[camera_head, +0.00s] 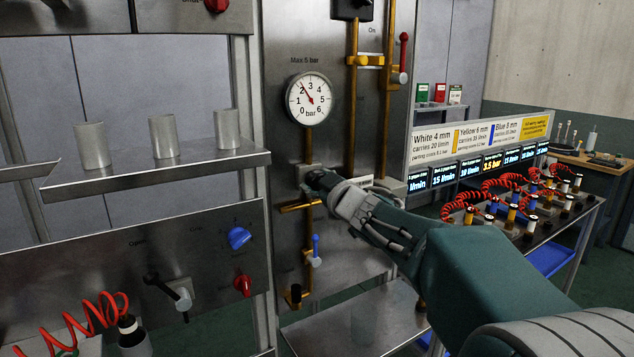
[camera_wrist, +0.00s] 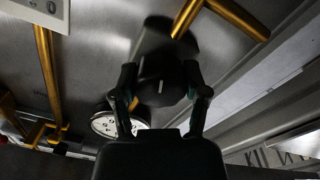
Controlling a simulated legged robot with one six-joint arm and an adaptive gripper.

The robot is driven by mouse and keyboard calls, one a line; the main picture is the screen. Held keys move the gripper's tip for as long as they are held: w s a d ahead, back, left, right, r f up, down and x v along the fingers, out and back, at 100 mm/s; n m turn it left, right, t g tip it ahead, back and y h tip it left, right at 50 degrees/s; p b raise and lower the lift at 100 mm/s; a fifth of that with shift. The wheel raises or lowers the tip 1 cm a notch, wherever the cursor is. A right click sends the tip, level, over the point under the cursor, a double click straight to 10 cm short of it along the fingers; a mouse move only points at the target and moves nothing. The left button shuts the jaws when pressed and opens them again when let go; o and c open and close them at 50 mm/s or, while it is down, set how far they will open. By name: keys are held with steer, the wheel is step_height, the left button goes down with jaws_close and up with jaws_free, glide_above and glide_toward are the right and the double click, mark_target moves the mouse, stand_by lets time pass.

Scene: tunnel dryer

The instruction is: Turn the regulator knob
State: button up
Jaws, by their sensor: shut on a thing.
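The black regulator knob (camera_wrist: 160,72) with a short white mark on its face sits on the steel panel in the wrist view. My gripper (camera_wrist: 162,92) has one finger on each side of the knob and is shut on it. In the head view my gripper (camera_head: 322,181) reaches the panel below the gauge and hides most of the knob. The round white pressure gauge (camera_head: 309,99) is marked 0 to 6 bar. Its red needle points up and left, between 2 and 3. Part of the gauge (camera_wrist: 119,123) also shows in the wrist view.
Brass pipes (camera_head: 352,110) and a red-handled valve (camera_head: 403,56) are on the panel. A blue-handled valve (camera_head: 315,248) sits below my gripper. A shelf with metal cups (camera_head: 163,137) is at left. A bench with red coiled hoses (camera_head: 480,200) stands at right.

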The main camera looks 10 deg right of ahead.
steer(key=m, duration=0.6)
steer(key=shift+f, duration=0.35)
steer(key=shift+m, duration=0.4)
steer(key=o, duration=1.1)
steer(key=shift+w, duration=0.1)
steer(key=shift+o, duration=0.2)
steer(key=shift+a+r, duration=0.1)
steer(key=shift+r, duration=0.05)
steer(key=shift+r, duration=0.1)
steer(key=shift+s, duration=0.4)
steer(key=v, duration=1.1)
